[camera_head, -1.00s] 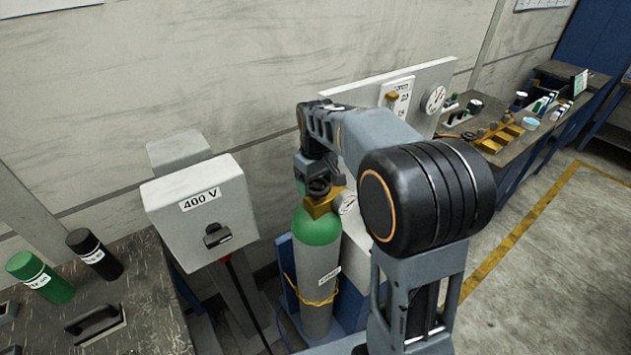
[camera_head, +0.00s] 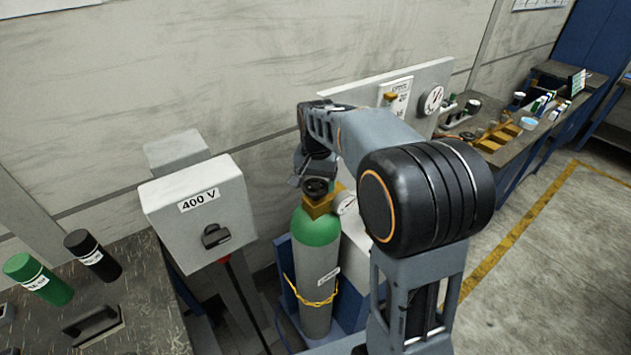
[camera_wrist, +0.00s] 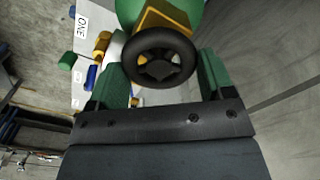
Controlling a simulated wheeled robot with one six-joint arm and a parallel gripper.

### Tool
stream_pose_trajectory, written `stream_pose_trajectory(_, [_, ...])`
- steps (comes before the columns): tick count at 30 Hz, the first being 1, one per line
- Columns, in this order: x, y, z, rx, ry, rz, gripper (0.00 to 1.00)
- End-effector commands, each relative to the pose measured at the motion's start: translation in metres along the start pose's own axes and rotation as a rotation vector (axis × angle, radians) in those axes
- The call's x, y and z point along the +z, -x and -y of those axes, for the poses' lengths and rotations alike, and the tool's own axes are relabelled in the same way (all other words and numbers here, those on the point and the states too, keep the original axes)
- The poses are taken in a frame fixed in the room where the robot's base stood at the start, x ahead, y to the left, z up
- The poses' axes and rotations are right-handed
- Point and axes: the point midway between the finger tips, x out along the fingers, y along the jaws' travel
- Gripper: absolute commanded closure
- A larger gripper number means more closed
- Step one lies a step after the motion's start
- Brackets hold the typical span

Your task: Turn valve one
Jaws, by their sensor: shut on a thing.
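A black handwheel (camera_wrist: 160,37) sits on a brass valve block (camera_wrist: 168,17) on top of a green-shouldered grey gas cylinder (camera_head: 318,265). It also shows in the head view (camera_head: 316,187). My gripper (camera_wrist: 160,78) has its green-padded fingers on either side of the wheel and is shut on it. In the head view my gripper (camera_head: 313,172) is above the cylinder and partly hidden by my wrist. A white panel with a label reading "ONE" (camera_wrist: 82,24) shows at the left of the wrist view. The cylinder's own label is too small to read.
A grey "400 V" box (camera_head: 203,212) stands left of the cylinder. A gauge (camera_head: 346,203) sits beside the brass block. A white panel with another gauge (camera_head: 433,100) stands behind my arm. Benches with loose items lie at the left and the far right.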

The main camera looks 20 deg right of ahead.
Motion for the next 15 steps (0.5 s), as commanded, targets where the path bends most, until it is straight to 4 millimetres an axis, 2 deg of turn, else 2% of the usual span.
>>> stream_pose_trajectory(6, [0.0, 0.0007, -0.0006, 0.0, -0.142, -0.001, 0.49])
stream_pose_trajectory(15, [0.0001, 0.0008, -0.0011, 0.0, -0.25, -0.001, 0.49])
